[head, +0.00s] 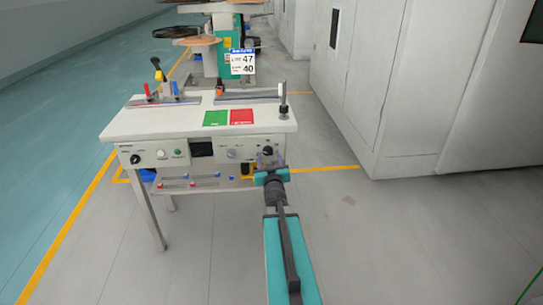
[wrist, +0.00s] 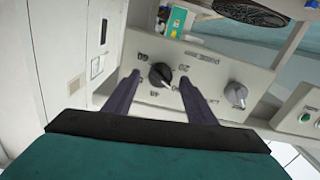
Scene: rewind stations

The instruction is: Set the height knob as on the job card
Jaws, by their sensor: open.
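The job card (head: 242,62) stands behind the table in the head view. It reads 47 above 40; its small words are too small to read. A black knob (wrist: 160,75) with a pale pointer mark sits on the station's front panel (wrist: 210,72), with printed marks around it. It also shows at the panel's right end in the head view (head: 267,151). My gripper (wrist: 160,79) is open, one finger on each side of the knob in the wrist view. I cannot tell whether the fingertips reach around it. My gripper (head: 270,165) is at the panel's right end in the head view.
The white table (head: 165,122) bears a green and a red pad (head: 241,116). Grey cabinets (head: 370,80) stand at the right. The floor at the front left is clear.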

